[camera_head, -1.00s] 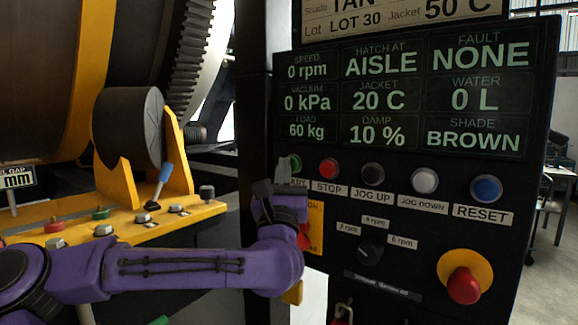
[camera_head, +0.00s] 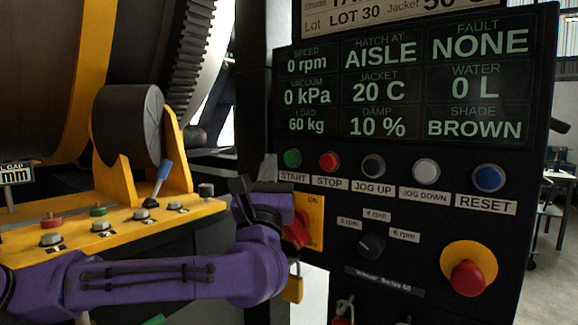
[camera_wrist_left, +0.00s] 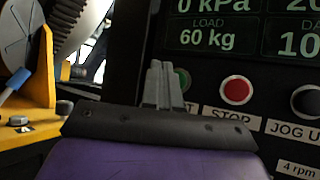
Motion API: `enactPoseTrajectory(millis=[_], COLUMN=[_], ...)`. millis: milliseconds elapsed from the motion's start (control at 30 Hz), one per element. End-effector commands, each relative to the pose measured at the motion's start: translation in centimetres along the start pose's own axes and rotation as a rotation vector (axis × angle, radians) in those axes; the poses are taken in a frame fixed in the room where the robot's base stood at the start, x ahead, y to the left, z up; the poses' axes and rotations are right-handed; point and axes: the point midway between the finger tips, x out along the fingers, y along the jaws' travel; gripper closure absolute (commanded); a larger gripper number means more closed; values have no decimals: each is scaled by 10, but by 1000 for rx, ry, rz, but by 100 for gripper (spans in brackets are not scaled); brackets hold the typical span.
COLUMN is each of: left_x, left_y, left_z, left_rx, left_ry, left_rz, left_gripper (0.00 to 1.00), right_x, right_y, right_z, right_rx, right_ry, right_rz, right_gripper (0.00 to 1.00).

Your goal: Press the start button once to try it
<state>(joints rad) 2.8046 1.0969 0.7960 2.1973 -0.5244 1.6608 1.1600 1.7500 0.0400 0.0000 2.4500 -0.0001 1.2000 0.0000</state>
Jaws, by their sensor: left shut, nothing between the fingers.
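The green start button (camera_head: 292,158) is at the left end of the button row on the black control panel (camera_head: 330,220), with its START label just below. The left gripper (camera_head: 270,168) is shut and empty, just below and left of the green button in the head view, apart from it in the picture. In the left wrist view the shut fingers (camera_wrist_left: 163,84) stand in front of the green button (camera_wrist_left: 183,79) and hide part of it. The display reads 0 rpm and fault NONE. The right gripper is not in view.
The red stop button (camera_head: 329,161) is close right of the start button. A red emergency knob (camera_head: 467,278) on a yellow ring is lower right. A red switch (camera_head: 297,232) on a yellow plate and a yellow padlock (camera_head: 293,287) are by my left wrist.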

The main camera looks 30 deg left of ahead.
Motion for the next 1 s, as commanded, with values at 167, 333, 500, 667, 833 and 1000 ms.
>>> enactPoseTrajectory(millis=[167,333,500,667,833,1000], left_x=[-13,-16,-16,-16,-16,-16], left_y=[10,12,12,12,12,12], left_z=[7,12,12,12,12,12], left_rx=[-3,0,0,0,0,0], left_ry=[0,0,0,0,0,0], left_rz=[2,1,1,1,1,1], left_gripper=[100,100,100,100,100,100], right_x=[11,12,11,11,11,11], right_y=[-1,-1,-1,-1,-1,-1], right_z=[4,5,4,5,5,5], right_rx=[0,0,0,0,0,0], right_ry=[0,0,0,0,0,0], right_rz=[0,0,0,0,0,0], right_gripper=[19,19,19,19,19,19])
